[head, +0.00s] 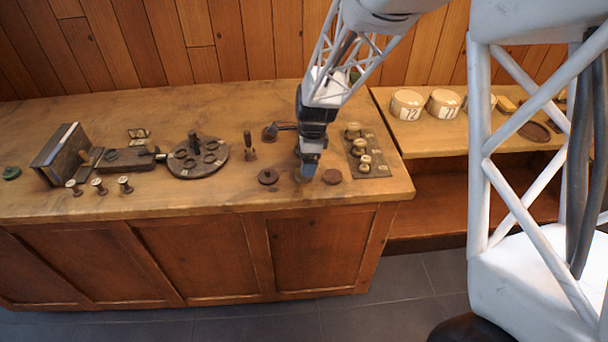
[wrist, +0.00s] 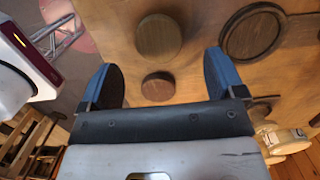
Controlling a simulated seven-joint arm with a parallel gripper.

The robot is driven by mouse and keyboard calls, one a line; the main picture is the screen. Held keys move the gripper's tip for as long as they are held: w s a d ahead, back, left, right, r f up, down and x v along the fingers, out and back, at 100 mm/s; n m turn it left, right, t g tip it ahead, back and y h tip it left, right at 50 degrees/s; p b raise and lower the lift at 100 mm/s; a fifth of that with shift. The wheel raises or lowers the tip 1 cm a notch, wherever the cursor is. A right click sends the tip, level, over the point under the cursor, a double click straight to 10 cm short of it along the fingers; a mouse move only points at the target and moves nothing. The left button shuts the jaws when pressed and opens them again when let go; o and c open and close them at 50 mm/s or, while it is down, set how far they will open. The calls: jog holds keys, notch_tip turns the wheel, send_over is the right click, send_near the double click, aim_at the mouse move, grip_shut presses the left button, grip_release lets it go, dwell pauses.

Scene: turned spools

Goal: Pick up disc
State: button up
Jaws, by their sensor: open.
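A reddish-brown disc (head: 332,176) lies flat near the front edge of the bench. A darker disc (head: 268,176) with a small raised middle lies to its left. My gripper (head: 307,170) is low over the bench between them, nearer the reddish one. In the wrist view, its blue fingers (wrist: 163,78) are spread wide. A small brown disc (wrist: 158,86) shows between the fingers, with no finger touching it that I can see. A larger round brown piece (wrist: 158,37) shows beyond it. I cannot tell how these match the head view's discs.
A dark board with pale spools (head: 365,162) stands right of my gripper. A round plate with rings (head: 198,158), a handled tool (head: 249,146) and several spools (head: 99,186) lie leftward. White drums (head: 407,104) stand on the lower right shelf. The bench's front edge is close.

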jog(key=shift+s+a+f, duration=0.1)
jog(key=shift+a+f, duration=0.05)
jog(key=shift+f, duration=0.95)
jog(key=shift+a+f, duration=0.15)
jog(key=shift+f, duration=0.9)
jog(key=c, duration=1)
